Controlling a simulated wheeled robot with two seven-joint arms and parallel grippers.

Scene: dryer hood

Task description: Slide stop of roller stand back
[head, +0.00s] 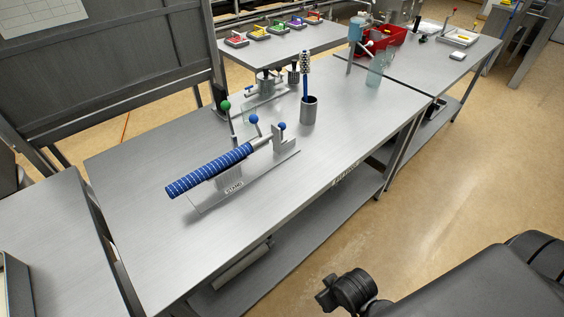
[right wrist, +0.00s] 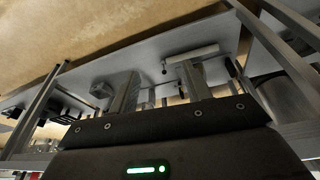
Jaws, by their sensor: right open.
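The roller stand (head: 228,187) lies on the near steel table, with a blue, white-striped roller (head: 208,172) at its left end. A rod runs from the roller to an upright metal block (head: 284,146) at the right end, with a blue ball knob (head: 282,126) by it. This block looks like the stop. Another blue ball (head: 253,119) and a green ball (head: 225,105) sit on levers behind. In the right wrist view my right gripper (right wrist: 158,88) is open, with nothing between its two fingers. It is away from the stand. My left gripper is not in view.
A second table holds several coloured trays (head: 270,29), and a red bin (head: 384,37) stands further right. The near table's front strip is bare. A lower shelf (head: 290,250) runs beneath.

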